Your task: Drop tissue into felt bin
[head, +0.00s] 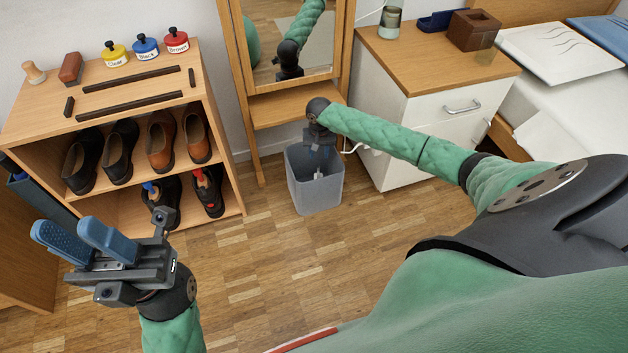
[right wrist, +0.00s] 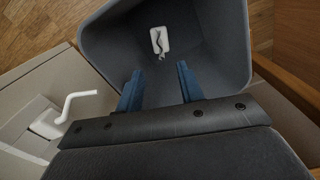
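The grey felt bin (head: 300,195) stands on the wood floor below the mirror; its inside and wall (right wrist: 225,45) fill the upper right wrist view. The tissue is a small white crumpled piece (right wrist: 158,38) on the bin's bottom, and a white bit of it shows in the head view (head: 319,174). My right gripper (right wrist: 158,80) points down into the bin. Its blue fingers are apart with nothing between them, and the tissue lies beyond their tips. My left gripper (head: 63,230) is open and empty over the floor at left, far from the bin.
A shoe shelf (head: 225,175) with several shoes and polish tins stands at left. The mirror stand (head: 270,105) rises behind the bin. A white cabinet (head: 440,125) with a wooden top stands right of it. The floor in the middle is clear.

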